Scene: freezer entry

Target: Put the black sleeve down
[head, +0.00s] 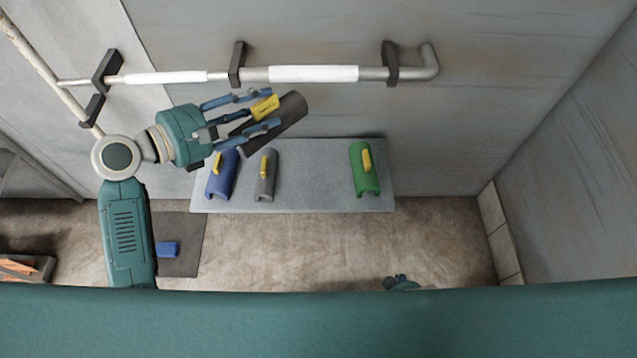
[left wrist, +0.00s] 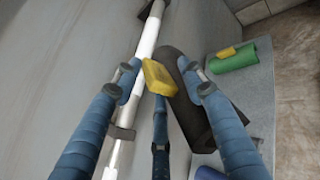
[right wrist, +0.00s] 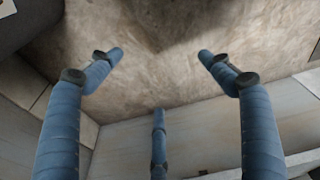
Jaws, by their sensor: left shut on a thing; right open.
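The black sleeve (head: 291,117) is a dark half-tube with a yellow grip tab (head: 265,106). My left gripper (head: 262,111) is shut on it, with the tab between the fingers, and the sleeve appears tilted in front of the wall. In the left wrist view the sleeve (left wrist: 190,105) hangs beside the tab, partly hidden by a finger. The grey shelf (head: 315,185) lies below, with a blue sleeve (head: 222,182), a grey sleeve (head: 265,185) and a green sleeve (head: 362,172) on it. My right gripper (right wrist: 158,60) is open and empty over the floor.
A metal pipe (head: 400,73) with white bands runs along the wall on dark brackets (head: 237,64). The shelf is bare between the grey and green sleeves. A blue item (head: 167,249) lies on a dark mat (head: 180,228) at the lower left.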

